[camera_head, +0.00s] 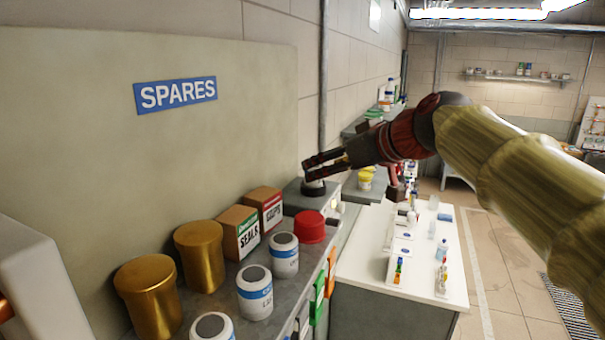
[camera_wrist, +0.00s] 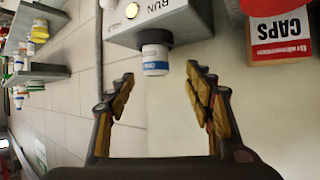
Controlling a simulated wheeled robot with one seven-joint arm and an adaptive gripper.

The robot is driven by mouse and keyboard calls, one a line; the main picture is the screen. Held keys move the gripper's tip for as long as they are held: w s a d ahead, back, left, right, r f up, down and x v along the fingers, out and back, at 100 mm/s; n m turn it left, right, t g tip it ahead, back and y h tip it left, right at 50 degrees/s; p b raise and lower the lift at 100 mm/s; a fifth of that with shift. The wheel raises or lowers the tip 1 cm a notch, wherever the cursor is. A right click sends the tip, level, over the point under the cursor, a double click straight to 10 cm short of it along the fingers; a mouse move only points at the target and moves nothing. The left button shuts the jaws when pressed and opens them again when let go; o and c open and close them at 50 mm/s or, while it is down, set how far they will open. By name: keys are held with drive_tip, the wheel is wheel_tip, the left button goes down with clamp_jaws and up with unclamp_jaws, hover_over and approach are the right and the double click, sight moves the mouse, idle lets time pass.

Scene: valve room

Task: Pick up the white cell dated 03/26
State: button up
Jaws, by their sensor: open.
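A white cell with a blue band (camera_wrist: 155,58) stands in a dark socket on a grey box (camera_wrist: 165,18), seen upside down in the wrist view. Its date cannot be read. My gripper (camera_wrist: 158,78) is open, one finger either side of the cell's line and a little short of it. In the head view my gripper (camera_head: 308,169) is just above the box (camera_head: 323,203), mostly hiding that cell. More white cells with blue bands stand on the shelf: one near the red lid (camera_head: 284,256), one in the middle (camera_head: 254,293), one at the bottom edge (camera_head: 212,328). Their dates are unreadable.
A red lid (camera_head: 311,227), a SEALS box (camera_head: 237,233), a CAPS box (camera_head: 264,208) and gold canisters (camera_head: 200,256) crowd the shelf. The CAPS box also shows in the wrist view (camera_wrist: 278,30). A lit lamp (camera_wrist: 131,11) is on the grey box. A white bench (camera_head: 385,250) stands right.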

sight(318, 168)
drive_tip(key=shift+w+r+p+x, duration=0.1)
drive_tip(key=shift+p+x, duration=0.2)
drive_tip(key=shift+x, duration=0.85)
drive_tip(key=shift+w+r+p+x, duration=0.15)
drive_tip(key=shift+p+x, duration=0.2)
drive_tip(key=shift+x, duration=0.8)
drive_tip(key=shift+w+r+p+x, duration=0.1)
drive_tip(key=shift+p+x, duration=0.2)
drive_tip(key=shift+x, duration=0.9)
drive_tip(key=shift+s+d, duration=0.15)
drive_tip(key=shift+d, duration=0.15)
drive_tip(key=shift+c, duration=0.2)
drive_tip(key=c, duration=1.1)
drive_tip(key=shift+c, duration=0.5)
